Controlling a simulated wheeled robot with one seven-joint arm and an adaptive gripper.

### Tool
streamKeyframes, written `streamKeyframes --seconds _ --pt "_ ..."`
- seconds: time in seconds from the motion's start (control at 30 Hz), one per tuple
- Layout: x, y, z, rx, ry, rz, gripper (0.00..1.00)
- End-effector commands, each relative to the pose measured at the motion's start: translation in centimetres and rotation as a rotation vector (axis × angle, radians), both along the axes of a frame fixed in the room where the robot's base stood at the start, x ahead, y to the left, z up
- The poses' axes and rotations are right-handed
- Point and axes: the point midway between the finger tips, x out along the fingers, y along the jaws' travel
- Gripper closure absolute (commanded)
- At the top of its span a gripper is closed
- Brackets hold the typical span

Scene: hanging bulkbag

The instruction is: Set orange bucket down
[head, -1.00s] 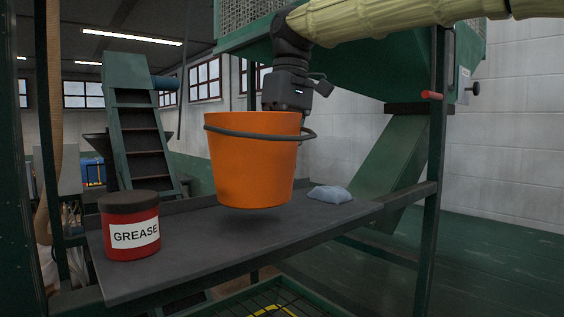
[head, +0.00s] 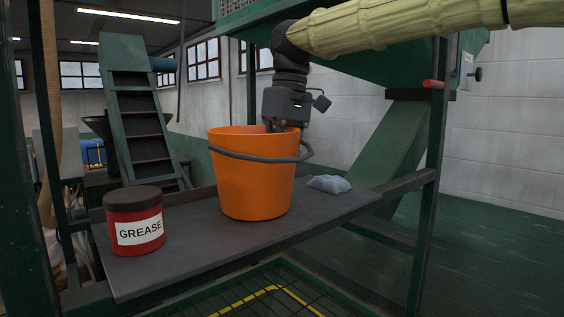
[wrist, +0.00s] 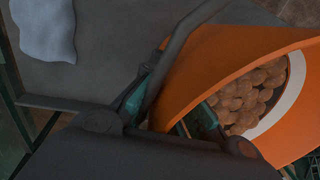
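The orange bucket (head: 250,185) stands upright on the dark shelf (head: 190,240), its base appearing to rest on it. Its dark handle (head: 235,155) hangs across the front, below the rim. In the wrist view the bucket (wrist: 215,62) holds several round brown things (wrist: 250,98). My gripper (head: 280,128) is at the bucket's rear right rim. In the wrist view its fingers (wrist: 168,108) are apart, one outside the wall and one inside, with the rim between them. The handle passes close to the outer finger.
A red grease tin (head: 135,228) with a dark lid stands left of the bucket. A pale blue cloth (head: 329,184) lies to its right and also shows in the wrist view (wrist: 45,28). A green post (head: 428,170) stands at the shelf's right end, a green hopper above.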

Motion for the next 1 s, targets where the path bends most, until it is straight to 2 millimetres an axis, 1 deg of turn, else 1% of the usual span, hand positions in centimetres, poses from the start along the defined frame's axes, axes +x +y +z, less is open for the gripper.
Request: streamKeyframes --seconds 0.2,0.33,0.37,0.63,0.77,0.87,1.0 --pt "0.0 0.0 -0.1 0.001 -0.001 0.000 1.00" --pt "0.0 0.0 -0.2 0.000 0.000 0.000 0.76" --pt "0.0 0.0 -0.2 0.000 0.000 0.000 0.73" --pt "0.0 0.0 -0.2 0.000 0.000 0.000 0.73" --pt "0.0 0.0 0.2 0.000 0.000 0.000 0.73" --pt "0.2 -0.1 1.1 0.001 -0.003 -0.001 0.73" --pt "0.4 -0.3 3.3 0.001 -0.003 -0.001 0.73"
